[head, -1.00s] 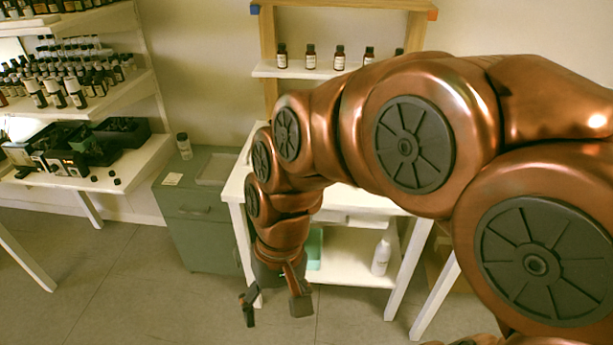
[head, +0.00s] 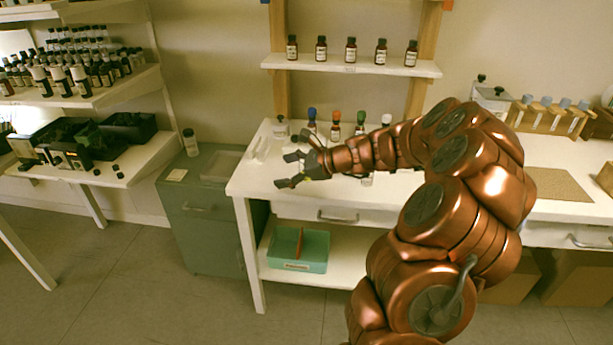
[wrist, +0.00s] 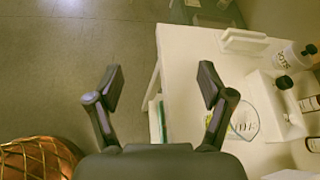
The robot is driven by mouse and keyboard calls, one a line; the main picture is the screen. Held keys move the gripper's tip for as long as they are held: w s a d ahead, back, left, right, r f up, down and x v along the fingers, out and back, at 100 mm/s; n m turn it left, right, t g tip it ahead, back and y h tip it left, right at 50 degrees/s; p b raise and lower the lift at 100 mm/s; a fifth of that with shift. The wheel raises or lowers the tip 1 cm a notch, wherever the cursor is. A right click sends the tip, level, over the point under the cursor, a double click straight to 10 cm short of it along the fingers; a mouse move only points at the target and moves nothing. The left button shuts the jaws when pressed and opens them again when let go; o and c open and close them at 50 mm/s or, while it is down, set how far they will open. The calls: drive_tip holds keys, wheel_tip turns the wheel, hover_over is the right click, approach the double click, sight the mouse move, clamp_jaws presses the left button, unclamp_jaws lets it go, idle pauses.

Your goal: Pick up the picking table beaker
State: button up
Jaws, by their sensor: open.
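A clear glass beaker (wrist: 243,122) stands on the white table, just right of my gripper's right finger in the wrist view. That finger partly overlaps its left edge. In the head view I cannot make the beaker out clearly near my gripper. My gripper (head: 288,170) is above the left part of the white table (head: 252,187), pointing left. In the wrist view my gripper (wrist: 162,84) is open with nothing between its fingers; the gap faces the floor beyond the table edge.
Small bottles with coloured caps (head: 336,131) stand at the table's back, beside a white bottle (head: 281,129). A low white rack (wrist: 245,40) is at the table's left end. A shelf (head: 350,66) with several brown bottles is above. A green cabinet (head: 200,225) stands left.

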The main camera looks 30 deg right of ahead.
drive_tip(key=d+f+m+h, duration=0.1)
drive_tip(key=d+f+m, duration=0.1)
drive_tip(key=d, duration=0.2)
drive_tip(key=d+f+m+t+h, duration=0.1)
drive_tip(key=d+f+m, duration=0.1)
drive_tip(key=d, duration=0.3)
drive_tip(key=d+f+m+t+h+b, duration=0.1)
drive_tip(key=d+f+m, duration=0.1)
drive_tip(key=d, duration=0.2)
drive_tip(key=shift+w+d, duration=0.2)
drive_tip(key=shift+w, duration=0.15)
drive_tip(key=shift+r+x, duration=0.15)
drive_tip(key=shift+x, duration=1.75)
drive_tip(key=shift+r+x, duration=0.1)
drive_tip(key=shift+x, duration=1.8)
drive_tip(key=shift+w, duration=0.15)
drive_tip(key=shift+c, duration=0.2)
drive_tip(key=c, duration=1.2)
drive_tip(key=shift+c, duration=0.2)
